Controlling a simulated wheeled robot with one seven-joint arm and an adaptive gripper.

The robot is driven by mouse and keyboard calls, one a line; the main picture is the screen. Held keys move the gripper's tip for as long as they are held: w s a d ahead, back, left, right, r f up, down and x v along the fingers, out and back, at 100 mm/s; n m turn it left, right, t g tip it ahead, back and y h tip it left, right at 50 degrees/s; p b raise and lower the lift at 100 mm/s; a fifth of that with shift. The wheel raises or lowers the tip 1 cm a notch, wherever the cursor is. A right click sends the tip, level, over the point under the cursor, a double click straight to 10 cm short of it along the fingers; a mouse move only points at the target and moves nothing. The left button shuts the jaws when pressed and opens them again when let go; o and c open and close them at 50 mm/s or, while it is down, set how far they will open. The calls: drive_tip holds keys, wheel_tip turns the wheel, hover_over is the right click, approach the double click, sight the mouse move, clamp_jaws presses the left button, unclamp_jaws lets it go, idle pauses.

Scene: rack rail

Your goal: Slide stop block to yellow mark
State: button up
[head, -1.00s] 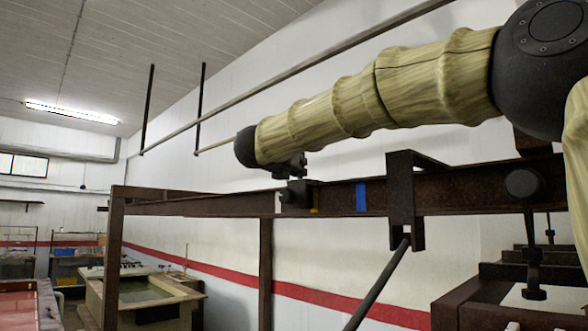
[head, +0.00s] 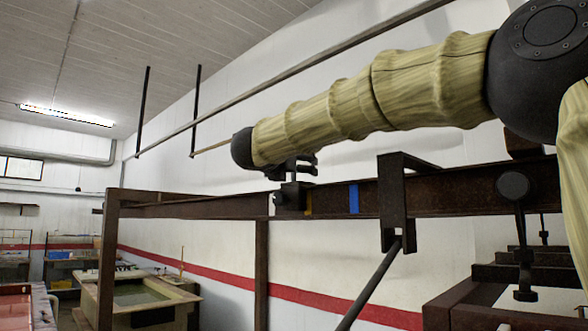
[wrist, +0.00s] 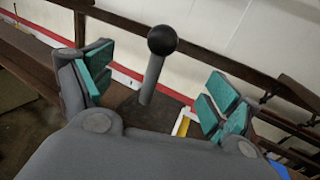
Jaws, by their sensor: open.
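The stop block (head: 291,197) is a small dark block on the brown rail, just left of the yellow mark (head: 309,203) in the head view. In the wrist view, its post with a round black knob (wrist: 162,40) rises from the dark block top (wrist: 148,113). My gripper (head: 300,168) is just above the block. In the wrist view, my gripper (wrist: 155,88) is open, its teal-padded fingers on either side of the post, with visible gaps.
A blue mark (head: 354,198) lies farther right on the rail. A dark bracket (head: 393,200) wraps the rail beyond it, with a slanted rod below. An upright post (head: 262,270) supports the rail. The white wall (head: 350,255) stands behind.

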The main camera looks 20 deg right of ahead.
drive_tip(key=shift+a, duration=0.1)
drive_tip(key=shift+s+a+f+b, duration=0.15)
drive_tip(key=shift+s+a+b, duration=0.1)
drive_tip(key=shift+b, duration=0.25)
drive_tip(key=b+v, duration=0.7)
drive_tip(key=v, duration=0.1)
idle(0.6)
drive_tip(key=shift+s+a, duration=0.1)
drive_tip(key=shift+a, duration=0.05)
drive_tip(key=v, duration=1.2)
drive_tip(key=shift+r, duration=0.25)
drive_tip(key=shift+c, duration=0.3)
idle(1.9)
